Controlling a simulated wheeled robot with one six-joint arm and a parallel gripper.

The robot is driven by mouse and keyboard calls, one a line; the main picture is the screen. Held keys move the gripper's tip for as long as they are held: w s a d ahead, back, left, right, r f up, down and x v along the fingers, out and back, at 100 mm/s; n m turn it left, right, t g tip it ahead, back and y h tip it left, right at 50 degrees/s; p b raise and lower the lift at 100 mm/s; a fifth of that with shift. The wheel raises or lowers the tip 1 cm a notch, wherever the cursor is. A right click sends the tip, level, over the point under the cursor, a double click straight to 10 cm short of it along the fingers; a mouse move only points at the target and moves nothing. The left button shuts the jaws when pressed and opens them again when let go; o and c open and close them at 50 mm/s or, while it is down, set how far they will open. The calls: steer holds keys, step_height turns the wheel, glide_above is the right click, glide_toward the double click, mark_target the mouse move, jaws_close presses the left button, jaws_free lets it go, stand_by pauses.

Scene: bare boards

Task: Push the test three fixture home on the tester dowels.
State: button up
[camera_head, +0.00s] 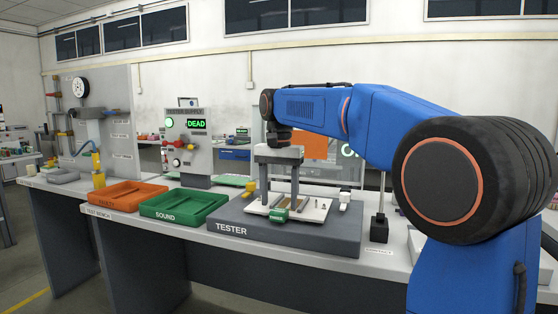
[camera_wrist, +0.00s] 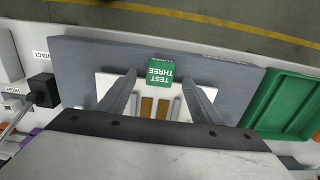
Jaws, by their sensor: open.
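The test three fixture is a white plate (camera_head: 316,213) with a green block (camera_head: 279,215) at its front edge. In the wrist view the green block (camera_wrist: 161,75) reads TEST THREE, and brown strips (camera_wrist: 147,106) show on the white plate (camera_wrist: 104,84). The plate lies over the grey tester (camera_head: 232,218). I cannot tell whether it is fully seated; the dowels are not clearly seen. My gripper (camera_head: 279,201) points down above the plate, open. In the wrist view my gripper (camera_wrist: 159,77) has its fingers either side of the green block, with gaps.
A green SOUND tray (camera_head: 184,206) and an orange tray (camera_head: 127,196) stand left of the tester. A panel reading DEAD (camera_head: 187,140) is behind them. A black-based post (camera_head: 379,229) stands right of the tester. A small white block (camera_head: 344,198) sits on the tester.

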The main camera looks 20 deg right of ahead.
step_height(320, 180, up, 14)
stand_by(0.5)
steer(key=shift+r, duration=0.1)
steer(key=s+d+f+n+t, duration=0.2)
steer(key=s+d+f+n, duration=0.1)
steer(key=s+f, duration=1.3)
steer(key=s+d+f+n+t, duration=0.2)
steer(key=s+d+f+n, duration=0.2)
steer(key=s+f, duration=1.3)
step_height(320, 180, down, 4)
steer(key=shift+s+r+t, duration=0.2)
steer(key=shift+t, duration=0.2)
